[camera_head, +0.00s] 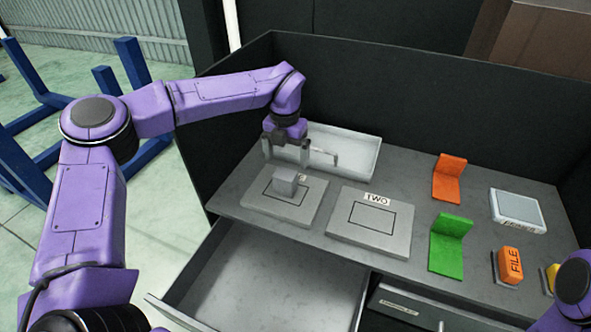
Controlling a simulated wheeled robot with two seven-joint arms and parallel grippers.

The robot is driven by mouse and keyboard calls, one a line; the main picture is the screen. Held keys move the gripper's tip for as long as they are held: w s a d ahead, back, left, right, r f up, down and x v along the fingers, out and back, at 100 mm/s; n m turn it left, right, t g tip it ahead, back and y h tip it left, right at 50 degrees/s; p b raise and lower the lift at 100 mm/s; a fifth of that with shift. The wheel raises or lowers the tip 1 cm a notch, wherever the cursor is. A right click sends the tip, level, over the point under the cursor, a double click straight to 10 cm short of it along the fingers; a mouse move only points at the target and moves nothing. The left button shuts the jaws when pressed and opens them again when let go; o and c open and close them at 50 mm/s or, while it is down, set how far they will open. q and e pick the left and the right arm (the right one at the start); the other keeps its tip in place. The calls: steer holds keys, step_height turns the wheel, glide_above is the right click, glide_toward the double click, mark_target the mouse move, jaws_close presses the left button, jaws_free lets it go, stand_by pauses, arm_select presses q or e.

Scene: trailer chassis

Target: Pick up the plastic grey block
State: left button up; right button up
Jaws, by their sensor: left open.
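The plastic grey block (285,182) is a small grey cube. It sits on the left grey plate (301,212), inside the plate's marked outline. My left gripper (301,163) is open just above and behind the block, with its fingers spread to either side. I cannot tell whether a finger touches the block. Part of my right arm shows at the lower right edge, but its gripper is out of view.
A plate marked TWO (371,249) lies right of the block's plate. A white tray (355,150) lies behind my left gripper. Orange (450,178) and green (447,246) angled pieces stand further right. An open drawer (262,280) juts out in front.

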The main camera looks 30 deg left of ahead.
mark_target(284, 176)
arm_select(q)
steer(key=f, duration=0.1)
steer(key=s+f, duration=0.1)
steer(key=f, duration=0.1)
steer(key=shift+s+f+p, duration=0.25)
steer(key=shift+s+p, duration=0.15)
steer(key=f, duration=0.2)
steer(key=f+p, duration=0.1)
steer(key=w+f+p, duration=0.1)
steer(key=f, duration=0.1)
steer(key=shift+f, duration=0.35)
steer(key=shift+s+f, duration=0.2)
steer(key=c, duration=1.2)
arm_select(e)
steer(key=r, duration=0.1)
steer(key=s+r, duration=0.1)
steer(key=r, duration=0.1)
